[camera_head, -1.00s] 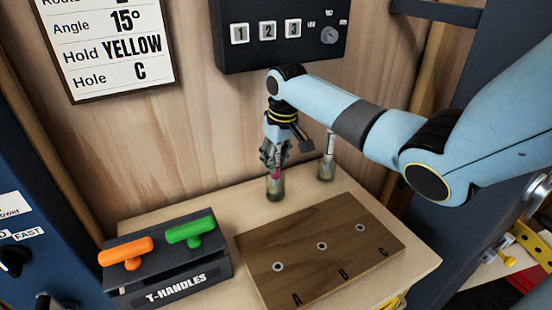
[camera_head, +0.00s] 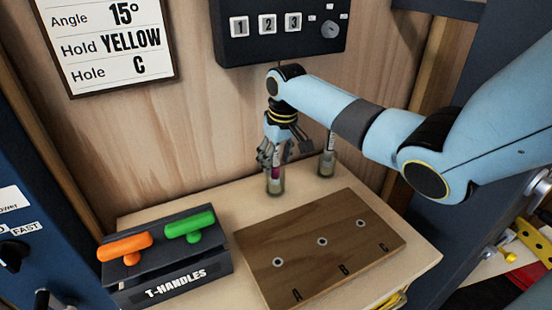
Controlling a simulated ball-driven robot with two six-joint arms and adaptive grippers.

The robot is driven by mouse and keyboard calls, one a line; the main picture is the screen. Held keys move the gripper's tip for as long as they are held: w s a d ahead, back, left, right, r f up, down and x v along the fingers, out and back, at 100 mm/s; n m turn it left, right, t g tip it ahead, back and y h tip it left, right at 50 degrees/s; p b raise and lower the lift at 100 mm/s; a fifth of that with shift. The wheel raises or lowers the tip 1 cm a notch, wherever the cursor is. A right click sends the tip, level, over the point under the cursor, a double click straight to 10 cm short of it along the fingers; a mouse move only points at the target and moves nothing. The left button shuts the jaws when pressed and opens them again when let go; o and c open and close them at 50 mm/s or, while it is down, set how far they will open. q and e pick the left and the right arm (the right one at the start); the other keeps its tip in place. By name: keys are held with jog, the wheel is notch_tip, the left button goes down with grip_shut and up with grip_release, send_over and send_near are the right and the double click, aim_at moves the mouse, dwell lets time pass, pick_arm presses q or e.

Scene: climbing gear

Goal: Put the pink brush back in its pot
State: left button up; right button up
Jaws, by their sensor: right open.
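The pink brush (camera_head: 276,172) stands in a small glass pot (camera_head: 275,187) near the back of the wooden table. Its pink part shows just above and inside the pot's rim. My right gripper (camera_head: 274,162) is directly above the pot with its fingers spread apart around the upper brush, not closed on it. The upper end of the brush is partly hidden by the fingers. A second pot (camera_head: 326,168) with a white-and-dark brush (camera_head: 331,141) stands to the right. My left gripper is out of view.
A wooden board (camera_head: 320,255) with holes A, B and C lies in front of the pots. A T-handles rack (camera_head: 175,288) with an orange handle (camera_head: 124,246) and a green handle (camera_head: 190,225) is at left. A button panel (camera_head: 282,30) hangs on the wall behind.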

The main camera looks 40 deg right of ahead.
jog(key=shift+r, duration=0.1)
notch_tip(320, 180, up, 12)
jog(key=s, duration=0.2)
jog(key=shift+a+f, duration=0.1)
jog(key=shift+f, duration=0.15)
